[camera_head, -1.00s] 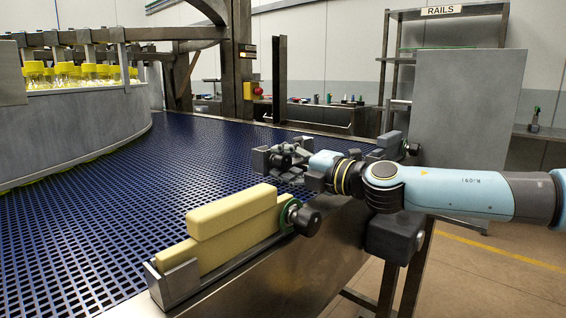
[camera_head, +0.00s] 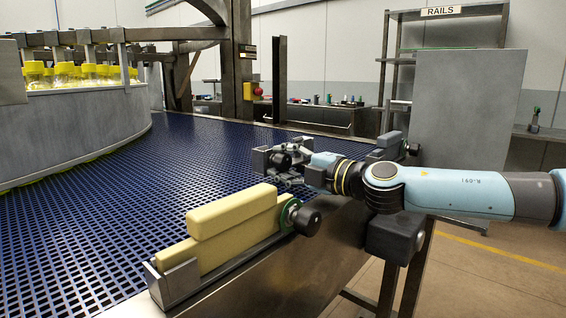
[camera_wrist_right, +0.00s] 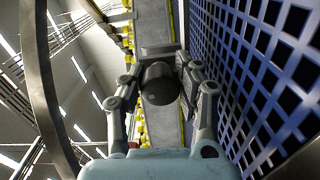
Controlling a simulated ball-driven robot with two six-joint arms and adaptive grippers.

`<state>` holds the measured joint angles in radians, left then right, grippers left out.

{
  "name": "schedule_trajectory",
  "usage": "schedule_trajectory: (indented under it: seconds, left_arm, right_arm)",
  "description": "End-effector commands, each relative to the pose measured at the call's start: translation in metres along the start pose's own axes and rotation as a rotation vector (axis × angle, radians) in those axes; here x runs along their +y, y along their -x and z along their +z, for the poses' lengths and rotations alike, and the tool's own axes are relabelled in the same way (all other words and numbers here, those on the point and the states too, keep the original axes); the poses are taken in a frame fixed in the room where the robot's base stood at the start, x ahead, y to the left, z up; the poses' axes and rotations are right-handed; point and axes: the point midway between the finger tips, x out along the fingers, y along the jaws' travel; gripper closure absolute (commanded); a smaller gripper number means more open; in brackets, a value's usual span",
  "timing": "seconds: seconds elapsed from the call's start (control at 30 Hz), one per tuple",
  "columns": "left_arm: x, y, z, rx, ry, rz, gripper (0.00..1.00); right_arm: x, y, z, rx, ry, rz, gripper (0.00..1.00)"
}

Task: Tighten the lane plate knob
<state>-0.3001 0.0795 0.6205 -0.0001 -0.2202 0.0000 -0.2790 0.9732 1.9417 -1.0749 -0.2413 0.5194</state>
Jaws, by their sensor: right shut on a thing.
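My right gripper (camera_head: 282,160) reaches in from the right over the blue mesh belt. In the right wrist view its two fingers (camera_wrist_right: 161,84) stand on either side of a black round knob (camera_wrist_right: 159,83) and are shut on it. Behind the knob is a grey metal piece (camera_wrist_right: 159,50). In the head view a small grey block (camera_head: 261,160) shows at the fingertips, and the fingers largely hide the knob there. My left gripper is not in view.
A yellow two-step block (camera_head: 232,222) sits in a metal bracket at the belt's near edge, with a black knob (camera_head: 307,221) on its end. Another dark bracket (camera_head: 389,144) is behind my arm. Yellow-capped bottles (camera_head: 62,73) stand at left. The blue belt (camera_head: 195,165) is open.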

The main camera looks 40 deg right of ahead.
Motion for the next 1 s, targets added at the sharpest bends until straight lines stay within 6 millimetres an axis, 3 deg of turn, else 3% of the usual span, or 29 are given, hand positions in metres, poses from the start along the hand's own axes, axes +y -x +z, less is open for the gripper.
schedule_trajectory:
  seconds: [0.07, 0.1, 0.27, 0.67, 1.0]
  left_arm:
    - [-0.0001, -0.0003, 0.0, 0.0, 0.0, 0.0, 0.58]
    - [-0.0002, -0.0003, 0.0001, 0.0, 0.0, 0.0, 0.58]
    - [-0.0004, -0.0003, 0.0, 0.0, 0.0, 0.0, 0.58]
    - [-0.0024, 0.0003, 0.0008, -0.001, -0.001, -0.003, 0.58]
    - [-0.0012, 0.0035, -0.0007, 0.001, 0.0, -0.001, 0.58]
  right_arm:
    - [-0.0038, 0.0012, 0.0009, -0.002, -0.002, -0.007, 1.0]
    - [-0.0038, 0.0012, 0.0009, -0.002, -0.002, -0.007, 0.62]
    - [-0.0028, 0.0009, 0.0006, -0.001, -0.001, -0.005, 0.41]
    - [-0.0007, 0.0003, 0.0002, 0.0, 0.057, -0.002, 0.41]
    - [0.0018, 0.0002, -0.0005, 0.0, 0.533, -0.001, 0.41]
